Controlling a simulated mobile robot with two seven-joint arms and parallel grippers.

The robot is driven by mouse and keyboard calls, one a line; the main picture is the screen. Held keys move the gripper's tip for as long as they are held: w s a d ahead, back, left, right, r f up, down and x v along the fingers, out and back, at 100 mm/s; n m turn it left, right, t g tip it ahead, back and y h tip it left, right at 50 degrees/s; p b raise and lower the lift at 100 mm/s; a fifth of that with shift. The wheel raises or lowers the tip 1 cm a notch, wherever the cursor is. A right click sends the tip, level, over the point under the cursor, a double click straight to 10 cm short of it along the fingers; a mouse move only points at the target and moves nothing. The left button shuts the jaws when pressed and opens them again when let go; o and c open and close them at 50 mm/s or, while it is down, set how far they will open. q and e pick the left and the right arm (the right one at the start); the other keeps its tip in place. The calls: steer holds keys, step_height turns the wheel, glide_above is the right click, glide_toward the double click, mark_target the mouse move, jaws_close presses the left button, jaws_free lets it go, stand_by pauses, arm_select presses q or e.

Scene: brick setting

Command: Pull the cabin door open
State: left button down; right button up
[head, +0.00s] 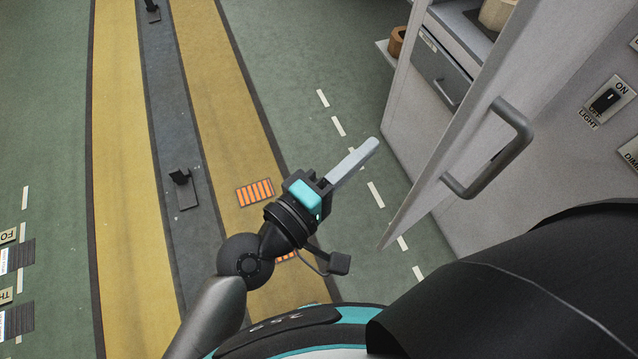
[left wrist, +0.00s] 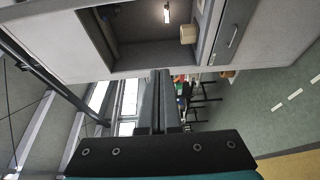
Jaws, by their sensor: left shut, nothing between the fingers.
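The cabin door (head: 480,110) is a pale grey panel in the head view. It stands out at an angle from the cabinet front, with open space visible on its left. Its dark grey bar handle (head: 497,166) is on the right-hand face, with nothing holding it. My left gripper (head: 372,146) is shut and empty, left of the door and apart from it, its fingers pointing up and right. The left gripper's closed fingers also show in the left wrist view (left wrist: 163,78). My right gripper is not in view.
The cabinet has a grey drawer (head: 437,72) and an open compartment (left wrist: 150,50) with a beige container (left wrist: 189,33). A light switch (head: 606,100) is on the wall at right. The green and yellow floor (head: 300,60) left of the door is mostly clear.

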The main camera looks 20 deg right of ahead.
arm_select(q)
steer(key=s+d+b+v, duration=0.1)
steer(key=b+v, duration=0.1)
steer(key=v, duration=0.8)
steer(key=shift+s+b, duration=0.3)
steer(key=shift+b, duration=0.1)
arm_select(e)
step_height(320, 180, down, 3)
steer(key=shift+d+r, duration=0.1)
